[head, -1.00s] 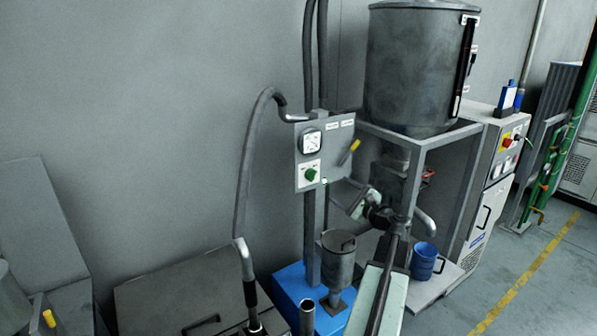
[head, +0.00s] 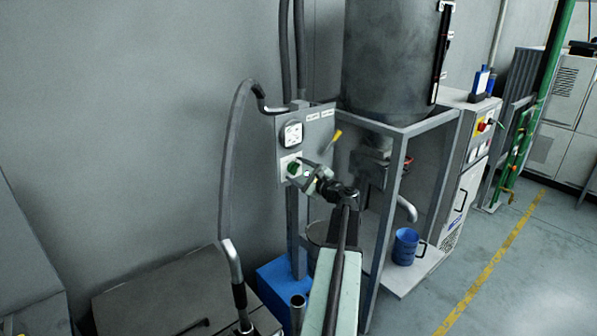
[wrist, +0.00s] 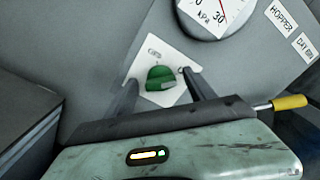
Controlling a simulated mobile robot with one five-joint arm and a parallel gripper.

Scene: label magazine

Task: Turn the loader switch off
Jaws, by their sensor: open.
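The loader switch is a green knob (wrist: 160,78) on a white plate (wrist: 150,58), on a grey panel below a pressure gauge. In the head view the green knob (head: 293,168) shows at the panel's lower left, partly beside my gripper. My gripper (wrist: 158,76) is open, with one finger on each side of the knob in the wrist view. In the head view my gripper (head: 305,170) is right at the panel front. I cannot tell whether the fingers touch the knob.
The gauge (wrist: 215,12) sits above the knob. A yellow-handled lever (wrist: 289,102) sticks out right of my gripper; it also shows in the head view (head: 337,136). A large grey hopper (head: 390,65) on a frame stands to the right, with a blue mug (head: 404,246) on its lower shelf.

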